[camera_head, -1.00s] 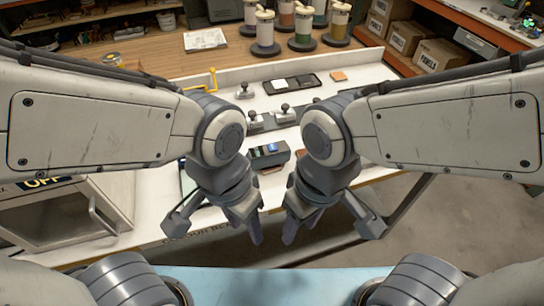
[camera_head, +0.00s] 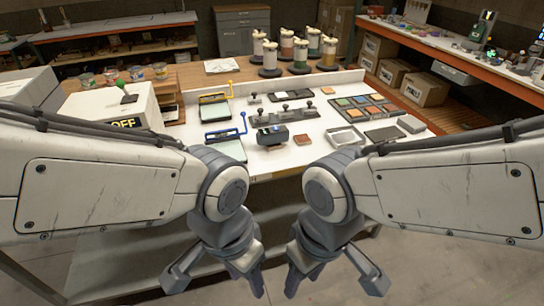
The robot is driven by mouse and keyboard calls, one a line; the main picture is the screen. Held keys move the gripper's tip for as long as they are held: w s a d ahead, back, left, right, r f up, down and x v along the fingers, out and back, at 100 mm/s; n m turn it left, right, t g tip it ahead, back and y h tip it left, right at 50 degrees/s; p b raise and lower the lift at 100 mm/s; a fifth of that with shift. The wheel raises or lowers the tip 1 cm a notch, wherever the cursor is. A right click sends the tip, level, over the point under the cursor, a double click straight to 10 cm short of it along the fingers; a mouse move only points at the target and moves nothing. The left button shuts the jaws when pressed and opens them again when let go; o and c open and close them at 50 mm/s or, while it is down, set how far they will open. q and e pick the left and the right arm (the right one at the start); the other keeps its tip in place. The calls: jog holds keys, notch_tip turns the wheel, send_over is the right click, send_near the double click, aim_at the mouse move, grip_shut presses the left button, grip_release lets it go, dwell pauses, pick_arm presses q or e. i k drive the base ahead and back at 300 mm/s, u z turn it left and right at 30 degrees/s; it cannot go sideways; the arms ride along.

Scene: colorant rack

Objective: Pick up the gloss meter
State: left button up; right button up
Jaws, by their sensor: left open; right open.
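The gloss meter appears to be the small dark grey block-shaped device (camera_head: 272,136) with a blue display on top. It sits on the white bench top (camera_head: 290,158), near the front edge and left of a brown square tile. My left gripper (camera_head: 253,278) and my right gripper (camera_head: 296,278) hang side by side in the lower middle of the picture, in front of the bench. Both are open, empty and apart from the device. Their fingers are seen nearly edge-on.
A blue-handled frame (camera_head: 226,145) stands left of the device, a brown tile (camera_head: 299,139) right. Behind is a dark strip with knobs (camera_head: 283,114). Color swatches (camera_head: 362,105) and a pale tray (camera_head: 345,136) lie right. A white box (camera_head: 110,108) stands left. Floor shows at lower right.

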aim_at(264, 137)
jog(key=z, duration=0.85)
jog(key=i, duration=1.1)
jog(key=u, duration=0.65)
jog(key=i, duration=0.85)
jog(key=u, duration=0.8)
